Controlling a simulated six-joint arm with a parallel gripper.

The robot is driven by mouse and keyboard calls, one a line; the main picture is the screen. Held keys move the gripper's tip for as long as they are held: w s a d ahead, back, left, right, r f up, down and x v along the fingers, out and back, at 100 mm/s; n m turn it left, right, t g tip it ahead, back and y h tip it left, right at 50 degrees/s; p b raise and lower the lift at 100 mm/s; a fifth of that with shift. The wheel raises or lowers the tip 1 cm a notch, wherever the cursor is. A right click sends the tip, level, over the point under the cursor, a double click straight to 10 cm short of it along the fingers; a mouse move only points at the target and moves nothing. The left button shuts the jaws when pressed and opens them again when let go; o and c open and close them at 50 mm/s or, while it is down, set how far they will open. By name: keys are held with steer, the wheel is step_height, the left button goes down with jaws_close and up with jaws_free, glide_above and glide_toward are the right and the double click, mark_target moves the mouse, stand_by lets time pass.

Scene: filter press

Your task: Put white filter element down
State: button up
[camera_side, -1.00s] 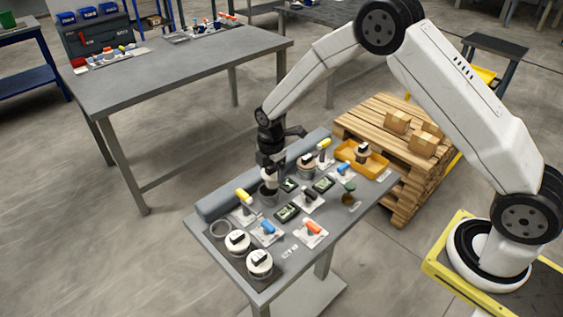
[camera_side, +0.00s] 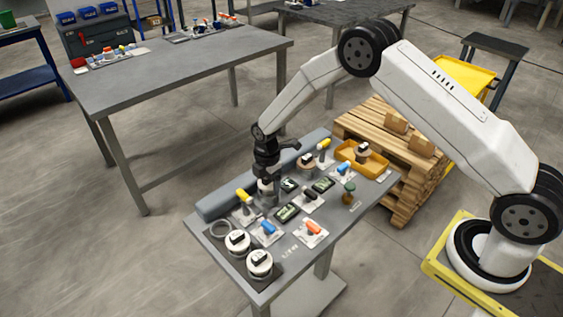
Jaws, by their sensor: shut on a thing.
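My gripper (camera_side: 267,174) points down over the far left part of the small grey work table (camera_side: 262,284). It is shut on a white filter element (camera_side: 265,185), of which only a small pale part shows below the jaws. The element is low, at a dark round holder (camera_side: 268,199) on the table. I cannot tell whether it touches the bottom of the holder. Two more white round elements with black tops, one nearer the front (camera_side: 260,263) and one behind it (camera_side: 237,241), stand at the table's left end.
A grey roll (camera_side: 216,204) runs along the back edge. An orange tray (camera_side: 371,168) is at the right end.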

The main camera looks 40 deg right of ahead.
steer(key=shift+f, duration=0.6)
stand_by(0.3)
steer(key=o, duration=1)
steer(key=shift+o, duration=0.2)
step_height(320, 180, up, 13)
steer(key=shift+r, duration=0.1)
stand_by(0.4)
